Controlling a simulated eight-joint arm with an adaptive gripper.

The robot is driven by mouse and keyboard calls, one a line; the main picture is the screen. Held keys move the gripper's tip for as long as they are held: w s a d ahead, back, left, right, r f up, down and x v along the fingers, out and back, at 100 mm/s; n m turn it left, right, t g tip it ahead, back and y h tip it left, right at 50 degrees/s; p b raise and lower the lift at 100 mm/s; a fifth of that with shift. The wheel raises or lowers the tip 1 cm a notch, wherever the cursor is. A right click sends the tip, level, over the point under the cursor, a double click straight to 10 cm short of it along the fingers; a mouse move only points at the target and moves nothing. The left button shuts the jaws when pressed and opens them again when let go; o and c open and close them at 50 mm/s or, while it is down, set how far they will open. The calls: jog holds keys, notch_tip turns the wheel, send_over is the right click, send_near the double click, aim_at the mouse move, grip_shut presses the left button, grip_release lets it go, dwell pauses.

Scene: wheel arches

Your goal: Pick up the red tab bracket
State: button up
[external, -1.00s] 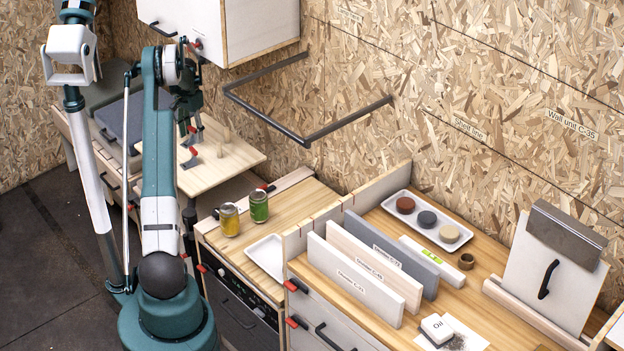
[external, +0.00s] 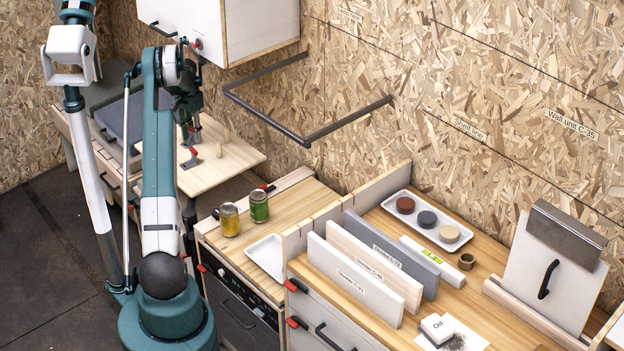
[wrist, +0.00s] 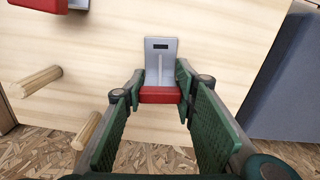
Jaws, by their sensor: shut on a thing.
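The red tab bracket (wrist: 160,94) has a grey plate with a dark slot and a red bar at its near end. In the wrist view my gripper (wrist: 160,82) has its green-padded fingers at both sides of it, shut on it. The bracket is at the pale wooden board; I cannot tell whether it still touches it. In the external view my gripper (external: 188,135) is low over the wooden worktop, and its fingers mostly hide the held bracket. A second red tab bracket (external: 190,158) lies nearer the camera; its red part (wrist: 42,4) shows at upper left in the wrist view.
Wooden pegs (wrist: 38,81) stand close by on the board. A grey case (wrist: 295,85) is at the right in the wrist view. The chipboard wall (external: 250,110) stands behind the worktop (external: 235,160). A wall cabinet (external: 250,25) and a dark rail (external: 265,122) are above and to the right.

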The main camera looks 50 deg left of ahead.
aim_at(192, 141)
jog(key=shift+r, duration=0.15)
jog(key=shift+r, duration=0.6)
jog(key=shift+s+r+p, duration=0.2)
jog(key=shift+r+p, duration=0.15)
jog(key=shift+r, duration=0.2)
jog(key=shift+s+r+p, duration=0.2)
jog(key=shift+r+p, duration=0.15)
jog(key=shift+r, duration=0.2)
jog(key=s+p, duration=0.2)
jog(key=s, duration=1.5)
jog(key=shift+s+f, duration=0.1)
